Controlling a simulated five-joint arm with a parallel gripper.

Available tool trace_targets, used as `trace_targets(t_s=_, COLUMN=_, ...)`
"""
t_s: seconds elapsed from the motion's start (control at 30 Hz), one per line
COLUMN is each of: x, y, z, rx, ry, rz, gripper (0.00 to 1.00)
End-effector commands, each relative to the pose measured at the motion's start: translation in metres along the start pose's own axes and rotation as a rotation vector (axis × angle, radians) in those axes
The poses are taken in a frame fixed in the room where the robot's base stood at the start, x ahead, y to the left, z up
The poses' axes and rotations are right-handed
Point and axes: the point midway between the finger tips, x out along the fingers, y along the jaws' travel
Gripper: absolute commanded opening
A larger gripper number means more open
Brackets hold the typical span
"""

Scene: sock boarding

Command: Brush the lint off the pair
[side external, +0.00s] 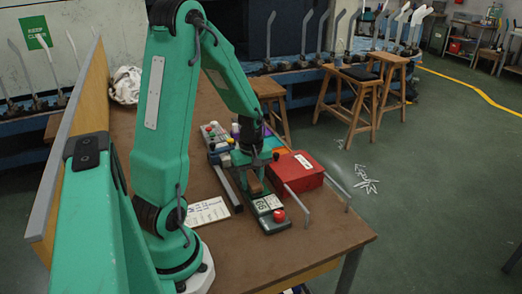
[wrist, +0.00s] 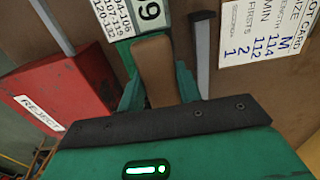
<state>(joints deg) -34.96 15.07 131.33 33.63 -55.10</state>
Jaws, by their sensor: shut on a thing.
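My gripper (side external: 256,189) points down over the brown table and is shut on a brown wooden block-like thing, which looks like the brush (side external: 253,184). In the wrist view the brush (wrist: 153,68) stands between the two green fingers, its smooth brown face showing. Any bristles are hidden. I cannot make out the pair of socks in either view. A bunched white cloth (side external: 125,85) lies at the far left of the table; I cannot tell what it is.
A red reject box (side external: 298,170) stands right of my gripper. A counter with a red button (side external: 279,215) is in front. A dark bar (side external: 228,190) and a white lot card (side external: 206,212) lie left. Wire rails (side external: 305,202) stand near the right edge.

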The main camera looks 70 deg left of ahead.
Motion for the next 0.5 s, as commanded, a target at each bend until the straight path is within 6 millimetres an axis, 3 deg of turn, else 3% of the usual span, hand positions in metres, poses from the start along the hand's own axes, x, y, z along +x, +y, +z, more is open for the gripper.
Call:
trace_targets(t_s=0.37, x=0.001, y=0.037, z=0.0, rx=0.003, ry=0.001, rz=0.001, gripper=0.13)
trace_targets(t_s=0.5, x=-0.021, y=0.036, z=0.0, rx=0.001, ry=0.003, rz=0.006, gripper=0.13)
